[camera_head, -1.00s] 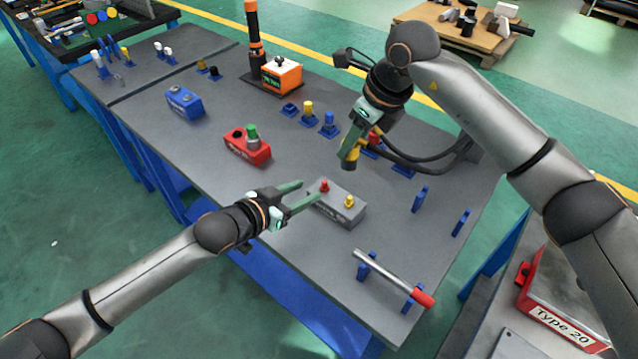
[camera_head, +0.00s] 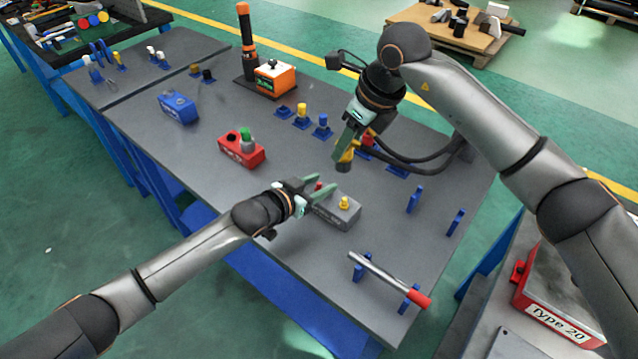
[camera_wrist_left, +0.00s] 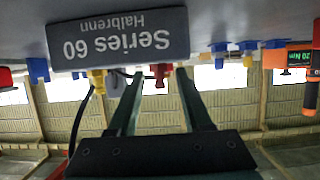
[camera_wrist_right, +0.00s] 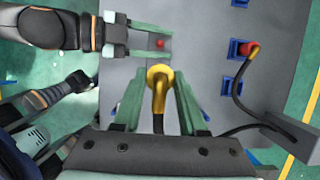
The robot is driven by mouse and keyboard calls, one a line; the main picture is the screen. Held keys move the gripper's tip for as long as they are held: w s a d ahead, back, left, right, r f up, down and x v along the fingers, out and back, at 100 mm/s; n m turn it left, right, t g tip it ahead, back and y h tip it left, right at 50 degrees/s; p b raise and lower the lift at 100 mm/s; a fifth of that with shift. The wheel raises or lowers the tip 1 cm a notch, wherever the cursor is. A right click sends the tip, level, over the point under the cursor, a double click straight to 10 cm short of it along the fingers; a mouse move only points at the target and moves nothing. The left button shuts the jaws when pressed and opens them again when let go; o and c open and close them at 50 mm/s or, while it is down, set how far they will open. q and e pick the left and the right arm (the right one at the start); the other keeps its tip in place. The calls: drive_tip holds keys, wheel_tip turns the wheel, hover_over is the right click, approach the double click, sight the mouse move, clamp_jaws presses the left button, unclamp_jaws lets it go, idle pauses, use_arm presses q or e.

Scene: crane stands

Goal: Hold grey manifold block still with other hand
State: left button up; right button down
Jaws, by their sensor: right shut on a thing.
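The grey manifold block (camera_head: 336,217) lies on the table with a red fitting (camera_head: 319,186) and a yellow fitting (camera_head: 344,203) on top. In the left wrist view the block (camera_wrist_left: 118,38) shows upside down with "Series 60" lettering. My left gripper (camera_head: 325,187) is open at the block's far-left end. Its fingers stand either side of the red fitting, which also shows between them in the right wrist view (camera_wrist_right: 160,44). Contact with the block cannot be told. My right gripper (camera_head: 347,150) is shut on a yellow hose connector (camera_wrist_right: 158,78), held above the table behind the block.
A red block (camera_head: 241,150) with a green fitting and a blue block (camera_head: 178,107) lie to the left. A red-handled bar (camera_head: 385,277) rests on blue holders in front. Blue holders (camera_head: 414,198) stand to the right. A black hose (camera_head: 425,168) runs behind my right gripper.

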use_arm(q)
clamp_jaws()
idle(2.1)
